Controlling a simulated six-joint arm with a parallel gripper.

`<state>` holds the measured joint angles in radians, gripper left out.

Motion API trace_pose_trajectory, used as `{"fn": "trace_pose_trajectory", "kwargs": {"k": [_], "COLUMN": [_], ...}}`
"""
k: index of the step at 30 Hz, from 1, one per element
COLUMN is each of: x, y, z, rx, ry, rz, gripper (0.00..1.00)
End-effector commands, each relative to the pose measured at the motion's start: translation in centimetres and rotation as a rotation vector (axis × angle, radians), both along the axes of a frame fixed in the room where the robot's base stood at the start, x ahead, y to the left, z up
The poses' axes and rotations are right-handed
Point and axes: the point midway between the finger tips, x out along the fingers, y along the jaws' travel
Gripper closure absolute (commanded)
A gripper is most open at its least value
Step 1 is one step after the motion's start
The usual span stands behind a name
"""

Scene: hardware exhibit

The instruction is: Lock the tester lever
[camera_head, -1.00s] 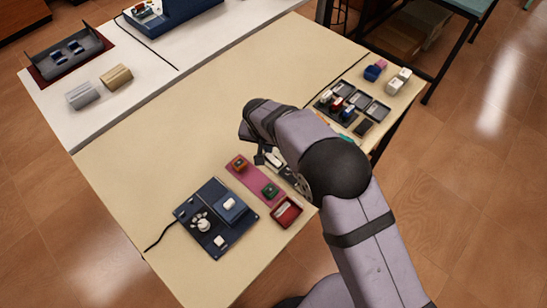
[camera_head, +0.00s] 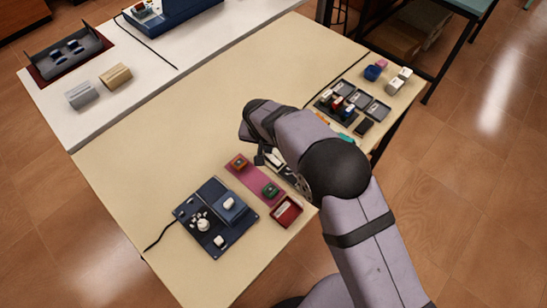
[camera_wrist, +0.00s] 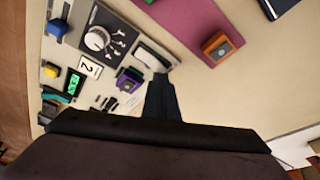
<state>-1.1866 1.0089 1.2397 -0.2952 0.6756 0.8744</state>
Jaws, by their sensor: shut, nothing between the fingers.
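My gripper (camera_wrist: 162,90) is shut and empty. In the wrist view its dark tip lies right beside a pale, dark-edged bar (camera_wrist: 152,54), which may be the lever; I cannot tell whether they touch. Left of it is a dark panel with a round white dial (camera_wrist: 97,38). Below the dial are a card marked 2 (camera_wrist: 90,66) and a purple and yellow block (camera_wrist: 130,80). In the head view my arm hides most of this area. A navy board (camera_head: 216,216) with white knobs lies at the lower left; I cannot tell which device is the tester.
A magenta mat (camera_wrist: 185,22) carries an orange block (camera_wrist: 222,46) close to my gripper. A green block (camera_head: 270,190) and a red tray (camera_head: 286,211) are near it. Dark trays (camera_head: 355,103) stand at the right. The table's middle is clear.

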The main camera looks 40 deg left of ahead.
Motion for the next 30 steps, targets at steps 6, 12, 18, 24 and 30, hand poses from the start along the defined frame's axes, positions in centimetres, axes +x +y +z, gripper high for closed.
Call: {"fn": "trace_pose_trajectory", "kwargs": {"k": [6,12,18,24,30], "x": [0.0,0.0,0.0,0.0,0.0], "y": [0.0,0.0,0.0,0.0,0.0], "z": [-0.5,-0.9,-1.1,-0.9,0.2], "rx": [0.000,-0.001,-0.001,0.000,0.001], "ry": [0.000,0.000,0.000,0.000,0.000], "rz": [0.000,0.000,0.000,0.000,0.000], "gripper": [1.00,1.00,1.00,1.00,1.00]}}
